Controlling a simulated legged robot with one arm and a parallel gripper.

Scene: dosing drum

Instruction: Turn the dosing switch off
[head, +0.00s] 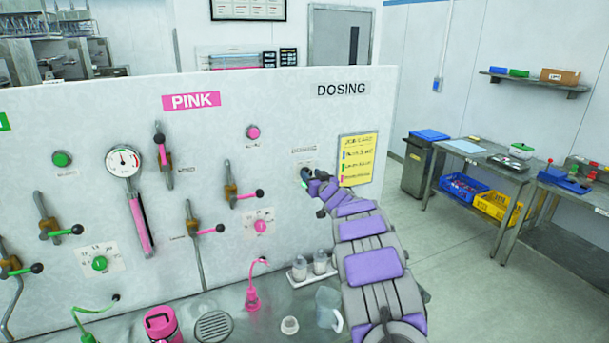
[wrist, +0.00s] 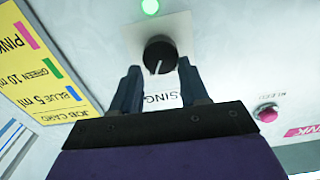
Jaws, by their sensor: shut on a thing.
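The dosing switch is a round black knob (wrist: 160,50) with a pale pointer line, on a light plate on the white panel. A lit green lamp (wrist: 150,7) sits by it at the top of the wrist view. My gripper (wrist: 158,72) has its two fingers on either side of the knob and is shut on it. The pointer line runs nearly up and down in the wrist view, slightly tilted. In the head view my gripper (head: 308,180) is against the panel below the DOSING sign (head: 341,90) and hides the knob.
A yellow job card (head: 358,159) is beside the switch, close to my arm. Pink-handled valves (head: 245,194) and a pink button (head: 253,132) are to the left. Bottles (head: 320,262) and a clear jug (head: 327,307) stand below on the counter. Floor to the right is open.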

